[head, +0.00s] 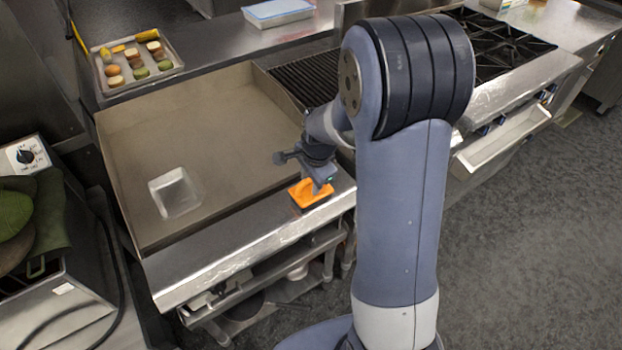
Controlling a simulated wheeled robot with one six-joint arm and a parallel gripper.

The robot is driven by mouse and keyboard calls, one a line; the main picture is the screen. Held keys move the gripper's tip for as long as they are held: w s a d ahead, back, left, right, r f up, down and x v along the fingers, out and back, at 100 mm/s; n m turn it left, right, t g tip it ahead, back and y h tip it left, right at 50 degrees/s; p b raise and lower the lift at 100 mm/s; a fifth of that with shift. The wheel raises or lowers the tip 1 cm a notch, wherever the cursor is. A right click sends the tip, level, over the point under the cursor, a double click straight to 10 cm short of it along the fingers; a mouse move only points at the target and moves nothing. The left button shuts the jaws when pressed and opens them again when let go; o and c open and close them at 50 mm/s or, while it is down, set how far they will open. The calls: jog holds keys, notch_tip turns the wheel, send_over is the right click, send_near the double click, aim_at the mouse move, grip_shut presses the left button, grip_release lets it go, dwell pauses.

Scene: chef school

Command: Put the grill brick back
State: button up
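The grill brick (310,194) appears as an orange block with a dark underside, on the steel front ledge (240,245) of the griddle, near its right end. My gripper (318,182) is right at the orange block from above and hides part of its top. I cannot tell whether the fingers are around it or only touching or just above it. The flat griddle plate (215,125) lies behind the ledge.
A tray of buns and vegetables (135,62) stands on the back shelf, with a blue-white container (278,12) farther right. A ribbed grill (308,78) adjoins the griddle; a burner range (505,45) is behind my arm. A dial unit (25,155) stands left. Most of the griddle is clear.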

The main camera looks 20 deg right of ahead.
aim_at(316, 196)
jog(key=shift+r, duration=0.45)
notch_tip(316, 196, up, 11)
jog(key=s, duration=0.2)
jog(key=shift+d, duration=0.35)
jog(key=shift+s, duration=0.15)
jog(key=shift+c, duration=0.5)
dwell(0.4)
